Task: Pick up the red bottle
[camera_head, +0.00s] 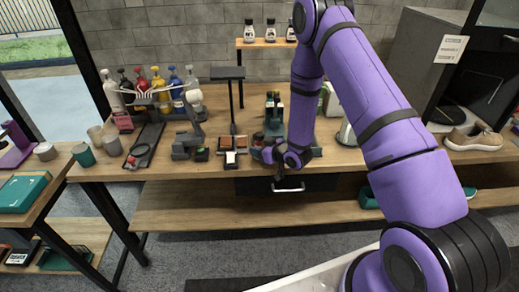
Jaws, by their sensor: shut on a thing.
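A red bottle (140,80) stands upright in the row of bottles at the back left of the wooden workbench (170,166). My gripper (262,148) is low over the bench's front middle, well to the right of the red bottle and nearer to me. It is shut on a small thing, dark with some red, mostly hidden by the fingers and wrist. I cannot tell exactly what that thing is. The red bottle is apart from my gripper, and its lower part is partly hidden behind a pale rack.
A yellow bottle (158,84) and a blue bottle (176,86) stand right of the red one. A grey clamp stand (188,140) and a dark post-mounted plate (228,73) stand between them and my gripper. Cups (83,155) are at the left; a tan sneaker (472,140) lies at the right.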

